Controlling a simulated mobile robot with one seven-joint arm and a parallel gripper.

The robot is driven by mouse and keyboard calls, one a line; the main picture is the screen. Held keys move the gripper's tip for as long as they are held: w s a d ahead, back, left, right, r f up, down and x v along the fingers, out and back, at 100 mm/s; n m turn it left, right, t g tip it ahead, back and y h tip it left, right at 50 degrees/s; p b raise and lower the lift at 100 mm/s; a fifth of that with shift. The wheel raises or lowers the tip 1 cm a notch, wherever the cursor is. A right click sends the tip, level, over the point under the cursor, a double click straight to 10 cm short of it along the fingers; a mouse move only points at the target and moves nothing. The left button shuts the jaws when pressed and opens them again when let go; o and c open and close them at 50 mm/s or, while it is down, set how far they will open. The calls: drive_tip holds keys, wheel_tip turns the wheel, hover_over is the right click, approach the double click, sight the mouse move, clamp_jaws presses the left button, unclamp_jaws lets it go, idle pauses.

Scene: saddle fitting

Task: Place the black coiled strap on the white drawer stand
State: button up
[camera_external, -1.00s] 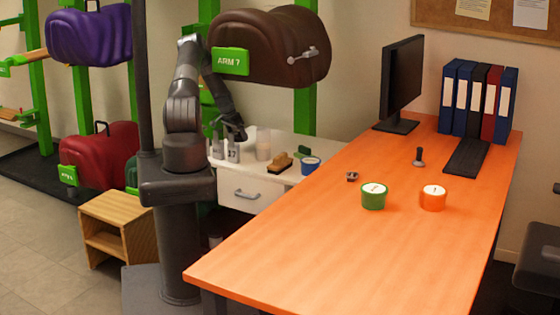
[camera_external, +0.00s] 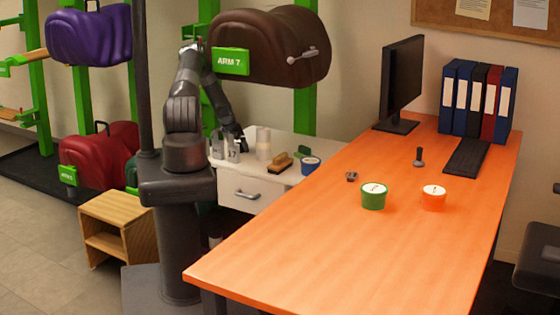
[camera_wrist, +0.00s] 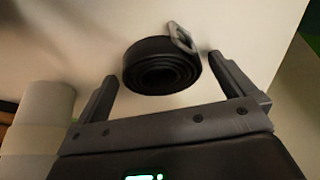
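The black coiled strap (camera_wrist: 160,68) with its metal buckle shows in the wrist view against the pale top of the white drawer stand (camera_wrist: 235,30). It looks to rest on that top, though contact underneath is hidden. My gripper (camera_wrist: 165,78) is open, with one finger on each side of the coil and small gaps between. In the external view my gripper (camera_external: 240,143) is low over the back left of the drawer stand (camera_external: 240,190), behind the bottles. The strap cannot be made out there.
Pale bottles (camera_external: 232,150) stand close to my gripper, and pale cylinders (camera_wrist: 45,105) show at the left of the wrist view. A brush (camera_external: 279,164) and a blue tub (camera_external: 311,165) sit on the stand's right. The brown saddle (camera_external: 270,45) hangs above. The orange table (camera_external: 340,240) is at right.

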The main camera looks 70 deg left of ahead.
drive_tip(key=shift+r, duration=0.1)
drive_tip(key=v, duration=1.2)
idle(0.4)
